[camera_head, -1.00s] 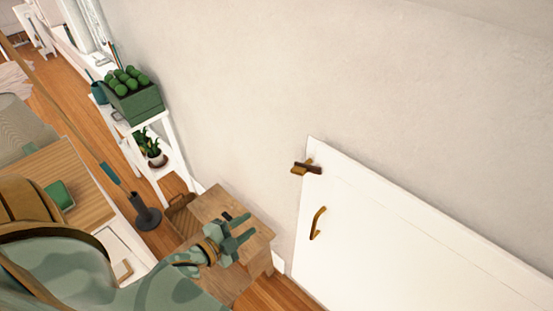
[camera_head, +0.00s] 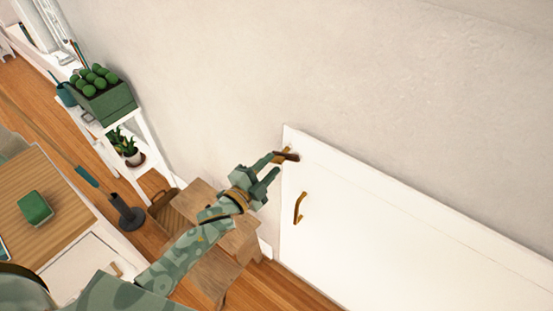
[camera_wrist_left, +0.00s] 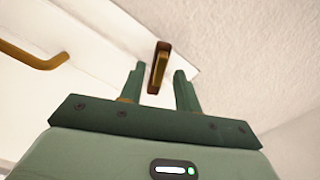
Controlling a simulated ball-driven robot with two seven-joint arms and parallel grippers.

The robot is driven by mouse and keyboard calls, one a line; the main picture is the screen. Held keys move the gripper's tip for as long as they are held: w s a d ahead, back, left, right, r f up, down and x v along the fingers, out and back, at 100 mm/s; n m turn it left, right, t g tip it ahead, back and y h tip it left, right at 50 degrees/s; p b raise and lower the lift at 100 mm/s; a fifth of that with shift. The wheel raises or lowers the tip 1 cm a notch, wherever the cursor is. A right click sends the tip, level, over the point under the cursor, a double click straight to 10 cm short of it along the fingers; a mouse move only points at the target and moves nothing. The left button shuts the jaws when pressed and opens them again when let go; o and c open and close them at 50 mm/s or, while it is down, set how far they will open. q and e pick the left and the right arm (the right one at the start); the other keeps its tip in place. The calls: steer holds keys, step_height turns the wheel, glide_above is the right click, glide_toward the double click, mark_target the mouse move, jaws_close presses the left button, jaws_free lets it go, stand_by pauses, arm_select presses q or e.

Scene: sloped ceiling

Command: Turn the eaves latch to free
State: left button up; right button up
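The eaves latch (camera_head: 287,155), a small dark brown and brass bar, sits at the upper left corner of the white eaves door (camera_head: 370,230). In the left wrist view the latch (camera_wrist_left: 159,67) stands beyond and between my left fingertips. My left gripper (camera_head: 270,167) is open, its fingers pointing at the latch from the left. In the head view one fingertip overlaps the latch; I cannot tell whether it touches. The wrist view shows a gap on each side of the latch. My right gripper is not in view.
A brass handle (camera_head: 299,208) is on the door below the latch. A wooden stool (camera_head: 205,200) stands below my left arm. A white shelf (camera_head: 140,150) with a green planter box (camera_head: 103,103) is at the left. The wall above is bare.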

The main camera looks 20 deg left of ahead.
mark_target(277, 158)
arm_select(q)
steer(key=shift+x, duration=1.85)
steer(key=shift+c, duration=0.3)
jaws_close()
